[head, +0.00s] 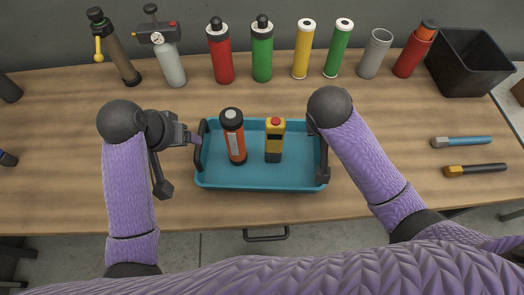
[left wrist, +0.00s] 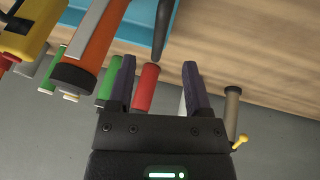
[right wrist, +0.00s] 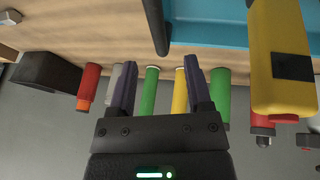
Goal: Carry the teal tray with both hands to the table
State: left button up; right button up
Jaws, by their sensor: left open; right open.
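The teal tray (head: 255,184) sits on the wooden table in the middle of the head view, a dark handle at each end. It carries an orange-red cylinder (head: 234,140) with a black cap and a yellow device (head: 274,142) with a red top. My left gripper (head: 192,138) is open beside the left handle (head: 201,150). In the left wrist view that handle (left wrist: 163,28) lies just ahead of the fingers. My right gripper (right wrist: 160,68) is open, mostly hidden by my arm in the head view. The right handle (right wrist: 156,26) lies ahead of its fingers, not between them.
Several bottles and cylinders, including a red one (head: 220,55) and a yellow one (head: 303,50), stand along the table's back. A black bin (head: 470,62) is at the back right. The table (head: 400,110) is clear around the tray.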

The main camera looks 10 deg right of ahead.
pick_arm(q)
jog(key=x, duration=0.8)
pick_arm(e)
jog(key=x, duration=0.8)
pick_arm(q)
jog(key=shift+c, duration=0.2)
pick_arm(e)
jog(key=shift+c, duration=0.2)
pick_arm(q)
grip_shut()
pick_arm(e)
grip_shut()
